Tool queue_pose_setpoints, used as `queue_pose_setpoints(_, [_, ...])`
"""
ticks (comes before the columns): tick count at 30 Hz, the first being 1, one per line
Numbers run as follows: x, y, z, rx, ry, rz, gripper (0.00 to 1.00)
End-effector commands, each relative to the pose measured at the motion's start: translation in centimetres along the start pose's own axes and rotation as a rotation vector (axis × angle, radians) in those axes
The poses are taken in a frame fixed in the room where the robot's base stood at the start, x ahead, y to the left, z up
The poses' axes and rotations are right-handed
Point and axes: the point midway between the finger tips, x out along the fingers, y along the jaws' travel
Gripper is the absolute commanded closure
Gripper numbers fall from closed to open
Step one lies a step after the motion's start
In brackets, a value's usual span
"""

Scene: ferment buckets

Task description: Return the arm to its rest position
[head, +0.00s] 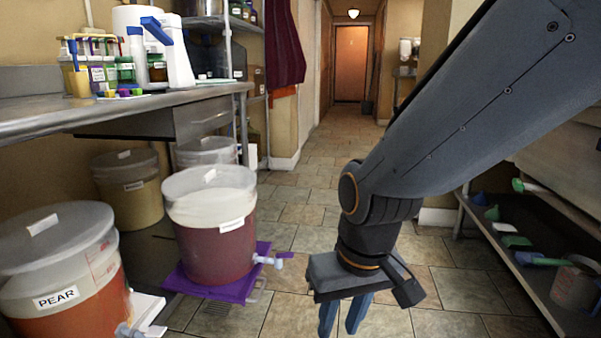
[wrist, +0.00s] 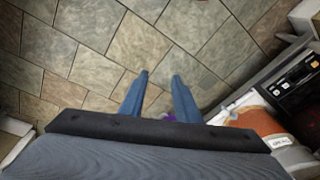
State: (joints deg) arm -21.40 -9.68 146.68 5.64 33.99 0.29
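My arm reaches in from the upper right of the head view and bends downward at the wrist. My gripper (head: 342,325) hangs over the tiled floor, to the right of the buckets. Its two blue fingers are apart, with nothing visible between them. In the wrist view the gripper (wrist: 160,82) also shows spread fingers, with bare floor tiles beyond them. The lower ends of the fingers are cut off by the bottom edge of the head view.
A bucket of dark red liquid (head: 213,235) stands on a purple stand (head: 222,290), its tap pointing right. A PEAR bucket (head: 60,270) stands at left. A steel counter (head: 60,117) is behind; a low shelf (head: 530,265) is at right. The tiled aisle (head: 310,185) is clear.

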Motion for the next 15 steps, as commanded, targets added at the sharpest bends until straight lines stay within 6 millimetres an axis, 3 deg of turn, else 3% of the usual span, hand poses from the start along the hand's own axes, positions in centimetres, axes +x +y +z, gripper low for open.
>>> queue_pose_setpoints(1, [-0.6,-1.7,0.5,-0.037,-0.007,-0.015,0.7])
queue_pose_setpoints(6, [-1.9,-5.2,2.4,-0.117,-0.038,-0.049,0.7])
queue_pose_setpoints(15, [-3.6,-9.2,5.3,-0.222,-0.081,-0.092,0.7])
